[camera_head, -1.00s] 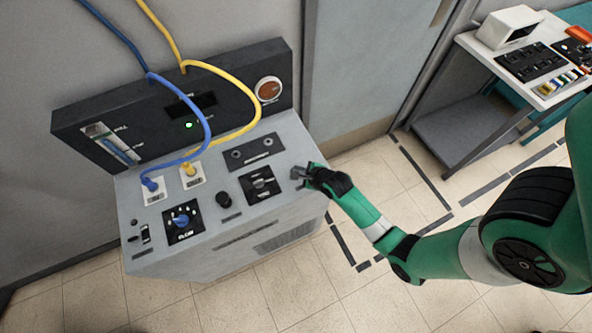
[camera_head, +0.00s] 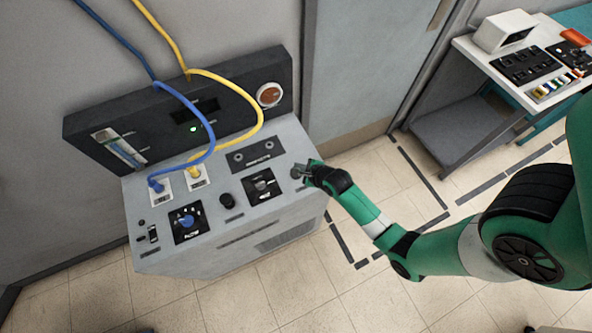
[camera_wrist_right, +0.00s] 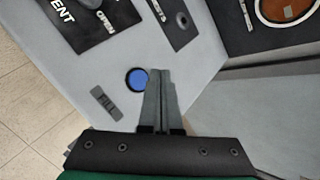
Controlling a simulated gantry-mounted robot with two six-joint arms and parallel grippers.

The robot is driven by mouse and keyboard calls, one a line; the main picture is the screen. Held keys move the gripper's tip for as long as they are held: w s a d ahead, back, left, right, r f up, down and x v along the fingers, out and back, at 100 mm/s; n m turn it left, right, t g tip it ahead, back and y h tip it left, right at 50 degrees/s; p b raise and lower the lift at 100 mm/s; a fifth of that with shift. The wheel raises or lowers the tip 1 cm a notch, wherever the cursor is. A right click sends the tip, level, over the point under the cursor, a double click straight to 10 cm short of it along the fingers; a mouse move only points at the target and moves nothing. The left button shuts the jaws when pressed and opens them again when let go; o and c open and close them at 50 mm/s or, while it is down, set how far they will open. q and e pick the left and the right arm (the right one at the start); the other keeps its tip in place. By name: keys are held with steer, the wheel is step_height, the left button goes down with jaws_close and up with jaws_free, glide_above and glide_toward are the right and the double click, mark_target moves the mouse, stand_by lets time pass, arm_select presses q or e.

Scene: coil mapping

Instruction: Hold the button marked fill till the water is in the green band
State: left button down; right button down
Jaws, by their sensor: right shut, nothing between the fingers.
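The grey console (camera_head: 290,225) has a black upright panel at its back with a blue-filled level gauge (camera_head: 122,150) at its left end. The gauge's bands and exact level are too small to read. In the right wrist view a round blue button (camera_wrist_right: 137,79) sits on the grey top, with a small dark label plate (camera_wrist_right: 106,103) beside it that I cannot read. My right gripper (camera_head: 299,171) is shut and empty at the console's right end. Its fingertips (camera_wrist_right: 160,72) are just right of the button; I cannot tell if they touch it. My left gripper is out of view.
A blue cable (camera_head: 184,98) and a yellow cable (camera_head: 228,78) loop down to sockets on the console. A blue knob (camera_head: 187,222), a black knob (camera_head: 227,201) and a dark switch plate (camera_head: 259,186) share its top. A cart (camera_head: 462,42) stands at right.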

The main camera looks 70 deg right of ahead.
step_height(320, 180, up, 3)
steer(key=shift+f+p, duration=0.15)
steer(key=shift+p, duration=0.85)
steer(key=shift+f, duration=0.1)
